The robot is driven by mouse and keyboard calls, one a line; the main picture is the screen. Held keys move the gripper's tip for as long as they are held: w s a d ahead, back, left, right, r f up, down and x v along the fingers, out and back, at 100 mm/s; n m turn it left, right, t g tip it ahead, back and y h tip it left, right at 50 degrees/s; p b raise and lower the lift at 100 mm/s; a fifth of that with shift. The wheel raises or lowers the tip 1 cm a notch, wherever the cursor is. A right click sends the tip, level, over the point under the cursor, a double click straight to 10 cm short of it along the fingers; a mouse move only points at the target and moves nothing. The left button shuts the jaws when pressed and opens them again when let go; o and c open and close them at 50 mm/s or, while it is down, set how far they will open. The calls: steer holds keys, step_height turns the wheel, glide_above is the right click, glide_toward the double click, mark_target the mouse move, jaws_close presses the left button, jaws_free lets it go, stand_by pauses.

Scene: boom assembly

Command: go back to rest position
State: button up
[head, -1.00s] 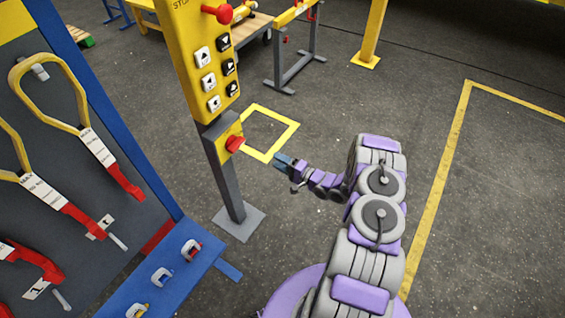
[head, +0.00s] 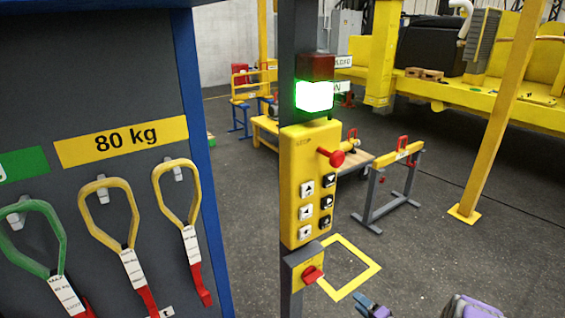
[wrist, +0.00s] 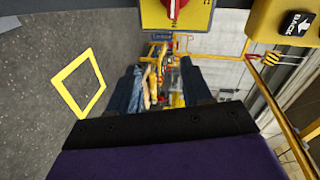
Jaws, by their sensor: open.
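My gripper (head: 372,306) shows at the bottom edge of the head view, with only its dark blue tip in sight. It is just right of the yellow control post's lower box. In the wrist view my gripper (wrist: 163,88) has its two dark fingers apart with nothing held between them. A purple and grey part of my arm (head: 472,307) shows at the bottom right of the head view. The rest of the arm is out of frame. The red switch (head: 313,274) on the lower yellow box is apart from the gripper; it also shows in the wrist view (wrist: 174,8).
The yellow button panel (head: 310,185) stands on a grey post under a lit green lamp (head: 314,96). A sling rack (head: 80,90) labelled 80 kg is at left. A yellow floor square (head: 349,268), trestle (head: 390,185) and yellow post (head: 500,115) lie beyond.

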steer(key=w+d+r+n+g+h, duration=0.35)
steer(key=d+r+h, duration=0.25)
steer(key=r, duration=0.3)
steer(key=s+r+n+g+h, duration=0.1)
steer(key=s+r+g+h, duration=0.35)
steer(key=r, duration=0.75)
steer(key=s+a+r+n+g, duration=0.2)
steer(key=s+a+r, duration=0.2)
steer(key=s, duration=1)
steer(key=s+a+r+n+g+y, duration=0.1)
steer(key=s+a+r+g, duration=0.2)
steer(key=s+a, duration=0.7)
steer(key=s+a+r+n+g+y, duration=0.1)
steer(key=s+a+r, duration=0.4)
steer(key=s, duration=1.4)
steer(key=shift+s+a+r+n+g, duration=0.35)
steer(key=shift+a+n+g, duration=0.5)
steer(key=shift+a, duration=0.35)
